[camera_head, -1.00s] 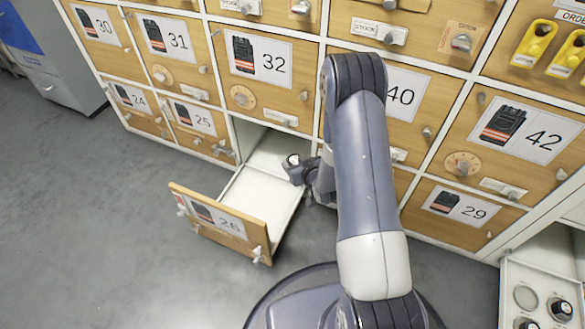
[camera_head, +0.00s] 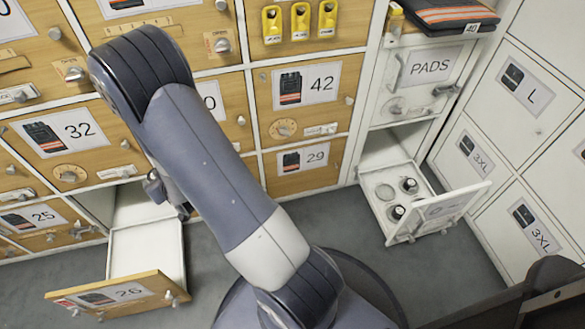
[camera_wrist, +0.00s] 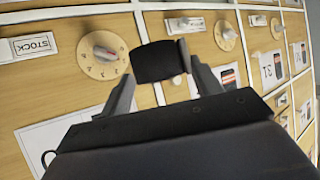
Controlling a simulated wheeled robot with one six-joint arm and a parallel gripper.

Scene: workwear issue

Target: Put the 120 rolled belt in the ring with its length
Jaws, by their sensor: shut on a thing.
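My gripper (camera_wrist: 162,78) is shut on a black rolled piece (camera_wrist: 160,60), which looks like the rolled belt; no number on it is readable. In the head view my arm hides most of the gripper, beside open drawer 26 (camera_head: 146,250). The open drawer at the right (camera_head: 447,210) holds round ring places. One ring (camera_head: 384,192) at its back left looks empty and pale. Dark round pieces with pale tops sit at the back right (camera_head: 408,185) and in front (camera_head: 397,212). Their size marks are too small to read.
Drawer 26 stands pulled out and looks empty. Numbered wooden drawer fronts with knobs and dials line the wall. A PADS door (camera_head: 425,66) is above the right drawer, and white lockers (camera_head: 515,95) stand beyond.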

